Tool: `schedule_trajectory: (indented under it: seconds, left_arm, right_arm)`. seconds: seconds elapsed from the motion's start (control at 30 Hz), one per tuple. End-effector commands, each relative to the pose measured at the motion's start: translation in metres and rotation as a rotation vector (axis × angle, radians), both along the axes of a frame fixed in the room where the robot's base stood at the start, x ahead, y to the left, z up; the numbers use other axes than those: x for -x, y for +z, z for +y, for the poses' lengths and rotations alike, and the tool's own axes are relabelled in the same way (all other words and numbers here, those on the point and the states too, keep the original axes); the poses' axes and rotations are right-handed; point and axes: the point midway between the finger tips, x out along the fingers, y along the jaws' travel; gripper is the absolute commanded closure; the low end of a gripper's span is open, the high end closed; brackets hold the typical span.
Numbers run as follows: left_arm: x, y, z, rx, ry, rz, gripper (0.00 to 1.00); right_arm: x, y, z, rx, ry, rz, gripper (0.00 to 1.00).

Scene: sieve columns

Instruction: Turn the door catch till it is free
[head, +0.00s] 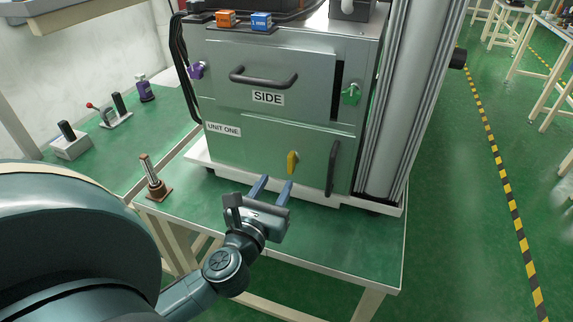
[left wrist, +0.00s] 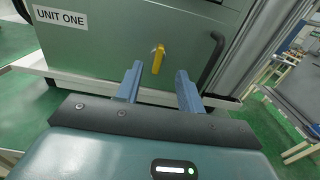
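The door catch is most likely the yellow handle (head: 292,163) low on the front of the grey-green cabinet, left of a black vertical door handle (head: 332,168). In the left wrist view the yellow catch (left wrist: 158,59) hangs roughly upright, beyond and between my fingers. My left gripper (head: 274,186) is open and empty, its two blue fingers pointing at the cabinet just below and in front of the catch, apart from it. The open fingers also show in the left wrist view (left wrist: 158,82). My right gripper is not in view.
The cabinet (head: 260,135) stands on a green-topped table (head: 340,240). It also has a purple knob (head: 196,70), a green knob (head: 351,94) and an upper drawer handle (head: 263,78). A small metal post on a brown base (head: 154,180) stands at the table's left.

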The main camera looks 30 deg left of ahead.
Motion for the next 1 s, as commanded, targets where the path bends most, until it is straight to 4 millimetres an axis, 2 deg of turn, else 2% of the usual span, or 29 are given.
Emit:
schedule_trajectory:
  seconds: [0.03, 0.2, 0.43, 0.6, 0.9, 1.0]
  left_arm:
    - [-0.012, 0.004, 0.003, -0.003, 0.0, -0.003, 0.62]
    - [-0.044, 0.003, 0.011, -0.004, 0.0, -0.002, 0.62]
    - [-0.078, 0.001, 0.018, -0.003, -0.002, -0.001, 0.62]
    - [-0.089, 0.0, 0.021, -0.002, -0.002, -0.001, 0.62]
    - [-0.091, 0.0, 0.022, -0.003, -0.002, 0.001, 0.62]
    - [-0.091, 0.0, 0.022, -0.003, -0.002, 0.001, 0.68]
  right_arm:
    - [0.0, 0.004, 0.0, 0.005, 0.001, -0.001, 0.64]
    - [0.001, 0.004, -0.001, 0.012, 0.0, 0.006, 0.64]
    - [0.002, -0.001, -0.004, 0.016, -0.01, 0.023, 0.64]
    - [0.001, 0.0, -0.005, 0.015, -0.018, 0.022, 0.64]
    - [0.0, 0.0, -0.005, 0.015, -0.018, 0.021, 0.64]
    - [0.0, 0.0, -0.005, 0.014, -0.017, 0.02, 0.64]
